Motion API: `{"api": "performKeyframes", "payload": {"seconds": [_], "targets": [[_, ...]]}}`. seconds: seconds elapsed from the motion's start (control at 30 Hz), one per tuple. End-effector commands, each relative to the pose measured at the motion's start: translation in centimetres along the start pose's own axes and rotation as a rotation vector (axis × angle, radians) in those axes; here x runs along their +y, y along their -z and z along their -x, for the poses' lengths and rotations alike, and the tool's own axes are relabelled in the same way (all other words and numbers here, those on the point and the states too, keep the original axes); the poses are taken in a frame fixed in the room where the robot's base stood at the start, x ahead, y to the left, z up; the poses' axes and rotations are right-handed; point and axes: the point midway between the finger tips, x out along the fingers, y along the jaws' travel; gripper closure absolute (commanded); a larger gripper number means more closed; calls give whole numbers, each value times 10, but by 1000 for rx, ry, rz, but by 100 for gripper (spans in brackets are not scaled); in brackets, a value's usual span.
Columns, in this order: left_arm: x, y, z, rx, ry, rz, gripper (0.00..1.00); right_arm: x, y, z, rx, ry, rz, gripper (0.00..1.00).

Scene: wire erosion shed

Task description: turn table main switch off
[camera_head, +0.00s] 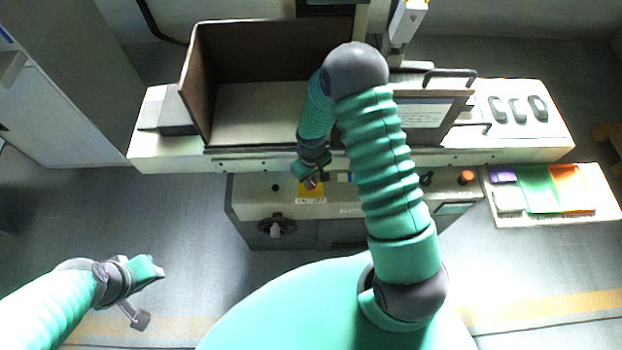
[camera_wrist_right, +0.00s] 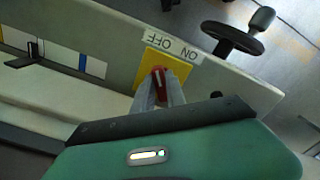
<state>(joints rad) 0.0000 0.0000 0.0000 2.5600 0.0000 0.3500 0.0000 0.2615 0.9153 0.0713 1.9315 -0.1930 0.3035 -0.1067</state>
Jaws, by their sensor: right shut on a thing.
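The main switch is a small red knob (camera_wrist_right: 158,80) on a yellow plate (camera_wrist_right: 180,68) on the machine's front panel. A white label (camera_wrist_right: 172,44) marked ON and OFF sits along the plate, upside down in the wrist view. My right gripper (camera_wrist_right: 158,92) is shut on the red knob, one finger on each side. In the head view my right gripper (camera_head: 313,181) is at the yellow plate (camera_head: 311,197) and mostly covers the knob. Which mark the knob points to I cannot tell. My left gripper (camera_head: 150,282) hangs over the floor at lower left, away from the machine; its fingers are unclear.
A black handwheel (camera_head: 277,227) sticks out of the front panel, left of the switch. An orange button (camera_head: 466,177) is at the panel's right. The machine's table (camera_head: 160,157) lies behind the panel. A side shelf (camera_head: 540,219) with coloured items is at right.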

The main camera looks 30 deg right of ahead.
Motion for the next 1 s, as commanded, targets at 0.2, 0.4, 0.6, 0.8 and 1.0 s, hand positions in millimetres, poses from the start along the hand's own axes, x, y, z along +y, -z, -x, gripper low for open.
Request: {"api": "performKeyframes", "payload": {"seconds": [0.2,0.4,0.6,0.8,1.0], "targets": [[0,0,1,0,0,0,64,2,7,3,18,-4,39,100],[0,0,1,0,0,0,64,2,7,3,18,-4,46,100],[0,0,1,0,0,0,64,2,7,2,18,-4,45,100],[0,0,1,0,0,0,64,1,5,2,12,-2,45,62],[0,0,1,0,0,0,64,0,2,1,7,-1,45,62]]}}
